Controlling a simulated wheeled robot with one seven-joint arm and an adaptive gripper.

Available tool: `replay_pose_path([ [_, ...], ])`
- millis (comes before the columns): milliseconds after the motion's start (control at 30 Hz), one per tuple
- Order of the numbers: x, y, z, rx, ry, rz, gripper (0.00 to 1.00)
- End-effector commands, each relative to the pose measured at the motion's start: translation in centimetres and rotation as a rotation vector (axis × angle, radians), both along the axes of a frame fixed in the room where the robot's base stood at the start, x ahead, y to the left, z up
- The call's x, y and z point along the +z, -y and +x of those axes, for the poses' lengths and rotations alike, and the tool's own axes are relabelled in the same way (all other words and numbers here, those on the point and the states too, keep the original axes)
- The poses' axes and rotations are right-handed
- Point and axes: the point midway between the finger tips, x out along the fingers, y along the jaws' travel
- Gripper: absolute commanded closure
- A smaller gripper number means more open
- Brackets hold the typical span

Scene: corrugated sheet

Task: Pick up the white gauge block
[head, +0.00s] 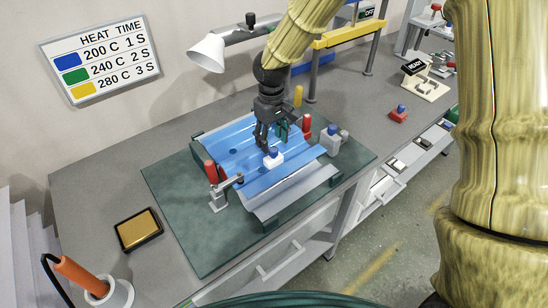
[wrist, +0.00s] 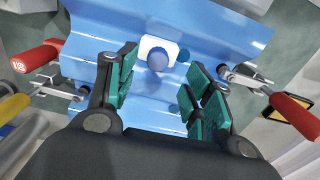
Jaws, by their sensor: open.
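The white gauge block (head: 273,162) has a blue knob on top and sits on the blue corrugated sheet (head: 240,148). In the wrist view the white gauge block (wrist: 147,43) shows just beyond and between my fingertips, on the blue sheet (wrist: 215,35). My gripper (head: 272,138) is open and empty, pointing down over the sheet, close behind the block in the head view. Its green-padded fingers (wrist: 162,75) stand apart in the wrist view, and I see no contact with the block.
Red-handled clamps (head: 209,172) (wrist: 38,58) stand at the sheet's sides. A grey block with a blue knob (head: 331,140) is right of the sheet. A green mat (head: 172,205) lies underneath. A yellow pad (head: 138,229) and an orange-handled tool (head: 80,275) are at left; a lamp (head: 207,52) stands behind.

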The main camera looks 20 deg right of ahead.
Motion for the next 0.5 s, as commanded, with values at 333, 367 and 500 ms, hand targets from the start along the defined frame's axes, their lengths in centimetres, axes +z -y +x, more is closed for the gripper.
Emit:
replay_pose_path([
  [333, -3.5, 0.6, -0.4, -0.002, -0.003, -0.001, 0.49],
  [367, -3.8, 0.6, -0.4, -0.001, -0.002, -0.001, 0.49],
  [500, -4.7, 0.6, -0.4, -0.001, -0.001, 0.000, 0.49],
])
